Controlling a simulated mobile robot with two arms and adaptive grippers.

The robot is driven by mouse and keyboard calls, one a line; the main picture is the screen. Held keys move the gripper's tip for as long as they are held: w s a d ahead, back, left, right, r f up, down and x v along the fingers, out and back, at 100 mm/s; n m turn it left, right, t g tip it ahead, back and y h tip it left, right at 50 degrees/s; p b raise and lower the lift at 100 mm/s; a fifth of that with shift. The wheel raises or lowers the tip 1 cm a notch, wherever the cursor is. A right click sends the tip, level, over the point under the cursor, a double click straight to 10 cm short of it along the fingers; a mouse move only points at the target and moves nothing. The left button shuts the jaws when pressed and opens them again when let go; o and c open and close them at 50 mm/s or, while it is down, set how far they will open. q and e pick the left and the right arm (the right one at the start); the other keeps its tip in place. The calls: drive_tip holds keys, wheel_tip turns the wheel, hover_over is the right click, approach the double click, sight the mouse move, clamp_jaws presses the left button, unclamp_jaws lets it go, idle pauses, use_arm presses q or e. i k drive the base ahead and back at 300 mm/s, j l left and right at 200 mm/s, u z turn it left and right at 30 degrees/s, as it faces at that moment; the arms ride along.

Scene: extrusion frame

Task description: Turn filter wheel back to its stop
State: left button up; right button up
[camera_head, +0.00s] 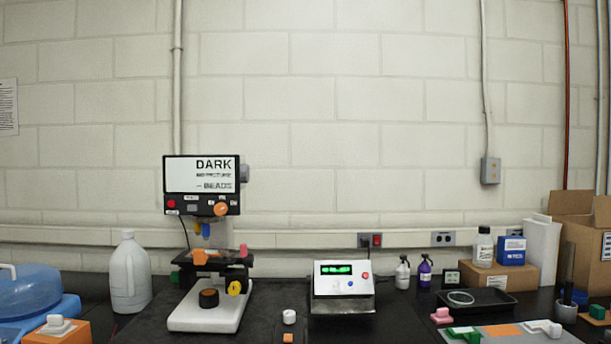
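A microscope-like device stands left of centre, with a white base (205,318) and a dark stage. Its upper box carries a screen (201,174) reading "DARK" and, lower, a word like "BEADS"; the middle line is too small to read surely. An orange round knob (221,209) sits at the box's lower right. A grey knob (244,173) sticks out of its right side. I cannot tell which is the filter wheel. Neither gripper is in view.
A white control box (343,280) with a green display stands right of the device. A white jug (130,274) and a blue container (28,290) are at left. A black tray (475,304), bottles and cardboard boxes (580,240) crowd the right. Dark bench shows between device and control box.

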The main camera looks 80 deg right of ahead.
sight(244, 171)
drive_tip(key=z, duration=2)
drive_tip(key=l+z, duration=0.1)
drive_tip(key=k+l, duration=0.05)
